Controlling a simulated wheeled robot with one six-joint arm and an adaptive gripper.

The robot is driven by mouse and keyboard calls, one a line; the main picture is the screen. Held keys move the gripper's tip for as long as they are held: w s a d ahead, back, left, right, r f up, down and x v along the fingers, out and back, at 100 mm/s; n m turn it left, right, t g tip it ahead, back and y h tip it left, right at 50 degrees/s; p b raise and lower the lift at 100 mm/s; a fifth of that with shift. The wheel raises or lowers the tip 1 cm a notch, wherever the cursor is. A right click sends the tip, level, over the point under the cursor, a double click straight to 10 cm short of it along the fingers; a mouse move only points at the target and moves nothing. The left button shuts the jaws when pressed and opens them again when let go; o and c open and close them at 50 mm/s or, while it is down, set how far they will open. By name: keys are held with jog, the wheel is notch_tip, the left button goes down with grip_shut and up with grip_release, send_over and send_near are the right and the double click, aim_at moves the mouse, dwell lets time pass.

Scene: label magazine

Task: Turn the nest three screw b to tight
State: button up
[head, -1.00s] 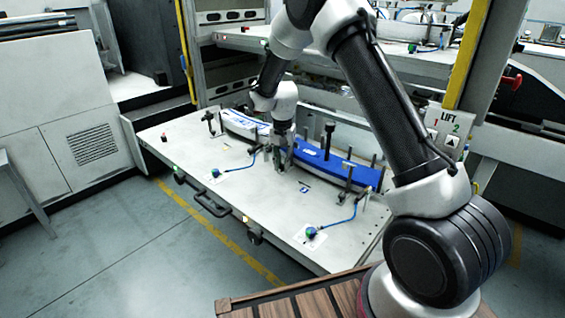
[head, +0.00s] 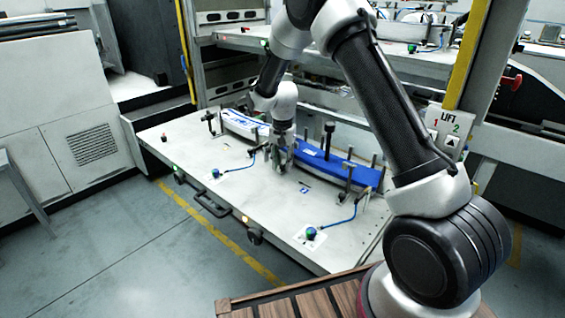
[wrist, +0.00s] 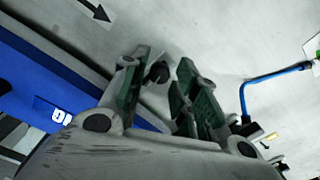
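A small dark screw knob (wrist: 158,72) shows between the two green-padded fingers of my gripper (wrist: 166,60) in the wrist view. The fingers stand apart; the knob lies close to the left finger, with a gap to the right one. I cannot tell whether it touches. In the head view my gripper (head: 281,152) is low over the drawer table (head: 200,205), between the white label stack (head: 243,124) and the blue label stack (head: 345,170). The knob is hidden there, and no label in view confirms which nest screw it is.
Dark upright posts (head: 328,135) and clamps (head: 347,180) stand around the stacks. A blue hose (head: 342,218) runs to a round fitting (head: 311,233) at the front. The left part of the tabletop is mostly clear. A LIFT panel (head: 446,130) is on the right post.

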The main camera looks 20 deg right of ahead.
aim_at(283, 165)
notch_tip(283, 165, up, 12)
dwell(0.5)
jog(key=s+d+r+n+t, duration=0.1)
jog(key=s+d+r, duration=0.3)
jog(key=s, duration=0.8)
jog(key=s+d+r+n+t, duration=0.2)
jog(key=s+d+r, duration=0.3)
jog(key=s, duration=0.8)
jog(key=s+d+r+n+t, duration=0.1)
jog(key=s+d+r+n, duration=0.2)
jog(key=s, duration=1)
jog(key=shift+d+r+n, duration=0.3)
jog(key=shift+d+r, duration=0.85)
jog(key=shift+r, duration=1.2)
